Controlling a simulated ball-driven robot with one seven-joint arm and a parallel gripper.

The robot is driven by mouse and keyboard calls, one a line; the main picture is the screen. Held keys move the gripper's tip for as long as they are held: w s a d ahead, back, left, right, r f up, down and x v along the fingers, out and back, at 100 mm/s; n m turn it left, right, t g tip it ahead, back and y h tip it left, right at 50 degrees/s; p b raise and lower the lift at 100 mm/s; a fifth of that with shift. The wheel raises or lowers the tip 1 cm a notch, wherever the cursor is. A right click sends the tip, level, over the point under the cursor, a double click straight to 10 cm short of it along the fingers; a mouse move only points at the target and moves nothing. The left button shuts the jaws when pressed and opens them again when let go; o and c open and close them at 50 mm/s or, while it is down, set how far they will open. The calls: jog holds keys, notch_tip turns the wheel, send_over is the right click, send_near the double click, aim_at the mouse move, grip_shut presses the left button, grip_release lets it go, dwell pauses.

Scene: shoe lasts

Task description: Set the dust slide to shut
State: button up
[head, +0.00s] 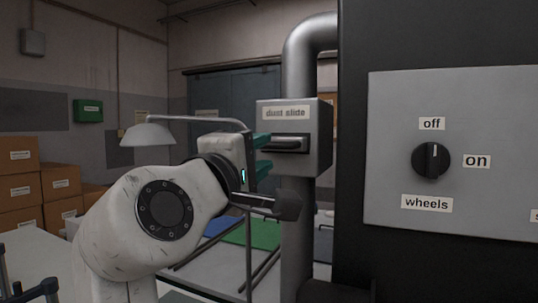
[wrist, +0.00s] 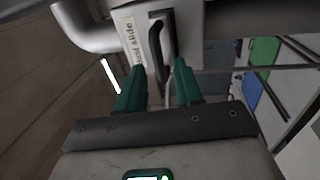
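The dust slide is a grey metal box (head: 318,150) on a vertical pipe, with a "dust slide" label on its front. Its dark handle (head: 290,144) sticks out below the label. My gripper (head: 268,153) is at the left of the box, its two teal fingers apart, one above the other. In the wrist view, my gripper (wrist: 158,80) is open, and the dark handle (wrist: 158,42) lies just ahead, in line with the gap between the fingertips. I cannot tell whether a finger touches the handle. No readable open or shut mark shows.
A dark cabinet with a grey panel (head: 390,210) and a black knob (head: 431,160) labelled off, on and wheels stands close at the right. The pipe (head: 297,225) runs above and below the box. A lamp (head: 148,134) and cardboard boxes (head: 18,190) are at the left.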

jog(key=b+v, duration=0.1)
jog(key=v, duration=0.4)
jog(key=shift+s, duration=0.2)
jog(key=shift+r, duration=0.1)
